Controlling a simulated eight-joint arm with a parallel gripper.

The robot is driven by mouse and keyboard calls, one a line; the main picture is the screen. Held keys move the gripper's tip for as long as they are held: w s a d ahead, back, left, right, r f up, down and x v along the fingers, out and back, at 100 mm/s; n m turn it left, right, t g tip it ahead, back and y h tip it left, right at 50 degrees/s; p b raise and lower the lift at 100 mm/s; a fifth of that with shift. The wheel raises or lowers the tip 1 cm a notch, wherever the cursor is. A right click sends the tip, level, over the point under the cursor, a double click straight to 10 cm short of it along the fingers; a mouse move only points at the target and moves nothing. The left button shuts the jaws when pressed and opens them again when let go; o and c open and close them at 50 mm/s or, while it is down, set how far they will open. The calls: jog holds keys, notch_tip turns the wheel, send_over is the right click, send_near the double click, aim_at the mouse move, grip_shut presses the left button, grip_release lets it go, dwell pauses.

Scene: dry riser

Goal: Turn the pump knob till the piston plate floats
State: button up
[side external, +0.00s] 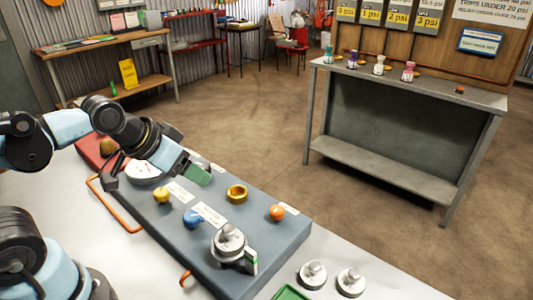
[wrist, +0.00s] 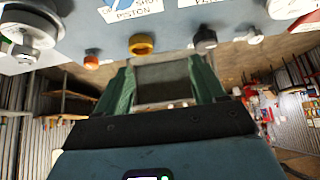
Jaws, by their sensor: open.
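My gripper (side external: 196,170) is open and empty, above the left half of the blue-grey panel (side external: 275,248). Its green-padded fingers (wrist: 165,78) stand apart in the wrist view. Along the panel are a yellow knob (side external: 161,195), a blue handle (side external: 193,218), a brass ring-like knob (side external: 237,193) and an orange knob (side external: 277,212). The brass knob also shows in the wrist view (wrist: 142,44), beyond the fingers and apart from them. I cannot tell which is the pump knob. A silver piston plate (side external: 229,238) carries a knobbed weight at the panel's near end; its gap below is unclear.
A white-faced gauge (side external: 144,172) and a red part stand at the panel's far left. Two loose silver weights (side external: 313,273) and a green tray (side external: 291,293) are on the white bench. An orange tube (side external: 112,210) runs along the left. A grey side table (side external: 410,90) stands behind, across open floor.

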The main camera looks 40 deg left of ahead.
jog(key=n+g, duration=0.7)
jog(key=n, duration=0.2)
send_near(202, 165)
jog(key=shift+w+f, duration=0.1)
jog(key=shift+f, duration=4.4)
